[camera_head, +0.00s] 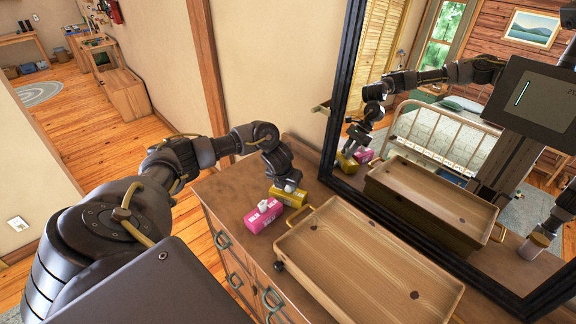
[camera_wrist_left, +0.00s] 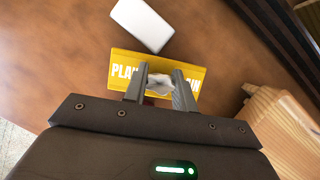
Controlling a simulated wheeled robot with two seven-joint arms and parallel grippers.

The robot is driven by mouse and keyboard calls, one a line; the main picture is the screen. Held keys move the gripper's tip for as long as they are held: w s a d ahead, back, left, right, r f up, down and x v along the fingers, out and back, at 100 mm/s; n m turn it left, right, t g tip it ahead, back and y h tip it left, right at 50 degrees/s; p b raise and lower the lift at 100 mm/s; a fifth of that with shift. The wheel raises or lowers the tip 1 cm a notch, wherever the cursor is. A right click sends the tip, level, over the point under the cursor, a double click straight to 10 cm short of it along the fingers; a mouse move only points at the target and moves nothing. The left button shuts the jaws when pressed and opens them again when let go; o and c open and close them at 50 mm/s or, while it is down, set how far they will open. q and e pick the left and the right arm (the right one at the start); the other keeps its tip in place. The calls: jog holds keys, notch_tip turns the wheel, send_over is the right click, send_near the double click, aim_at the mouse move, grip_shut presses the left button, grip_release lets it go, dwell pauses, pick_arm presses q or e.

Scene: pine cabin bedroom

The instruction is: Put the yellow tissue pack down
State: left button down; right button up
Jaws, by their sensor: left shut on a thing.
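The yellow tissue pack (camera_head: 288,197) is at the back left of the wooden dresser top (camera_head: 222,190), right behind a pink tissue pack (camera_head: 263,215). My left gripper (camera_head: 289,187) comes down on the yellow pack from above. In the left wrist view, the fingers (camera_wrist_left: 160,90) are closed around the white tissue tuft at the middle of the yellow pack (camera_wrist_left: 124,70). The pack is at or very near the dresser top; whether it touches cannot be told. My right gripper is not in view.
A wooden tray (camera_head: 370,262) with brass handles fills the dresser's right side. A black-framed mirror (camera_head: 334,150) stands behind and reflects my arm and the packs. A white flat object (camera_wrist_left: 143,24) lies beside the yellow pack. Bare wood shows to the left.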

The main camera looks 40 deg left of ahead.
aim_at(286, 195)
pick_arm(q)
jog(key=shift+r, duration=0.35)
jog(key=b+v, duration=0.1)
jog(key=v, duration=0.4)
jog(key=shift+d+r, duration=0.1)
jog(key=s+d+r+p, duration=0.2)
jog(key=s+d+r, duration=0.2)
jog(key=s+r, duration=0.3)
jog(key=shift+s+d+r, duration=0.15)
jog(key=shift+s, duration=1.95)
jog(key=shift+d, duration=0.1)
